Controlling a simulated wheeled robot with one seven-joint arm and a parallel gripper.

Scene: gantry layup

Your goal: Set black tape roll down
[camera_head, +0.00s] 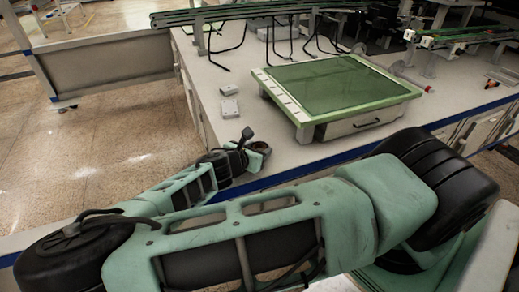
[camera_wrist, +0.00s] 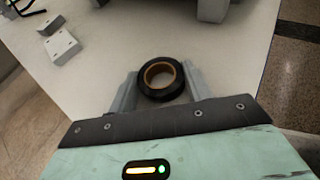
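The black tape roll (camera_wrist: 146,90) has a tan core and sits between the two fingers of my gripper (camera_wrist: 160,85) in the wrist view. The fingers meet it on both sides, so my gripper is shut on it. The roll's open face is toward the wrist camera. In the head view, my gripper (camera_head: 250,146) is at the near left edge of the pale table (camera_head: 240,75), and the roll is small and partly hidden there. I cannot tell whether the roll touches the tabletop.
Two small pale boxes (camera_head: 229,108) (camera_head: 228,90) lie beyond my gripper on the table. A green-topped box with a drawer (camera_head: 335,85) stands to the right. Bare tabletop lies between them. Green rails on black stands (camera_head: 270,10) run along the back. Speckled floor lies left.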

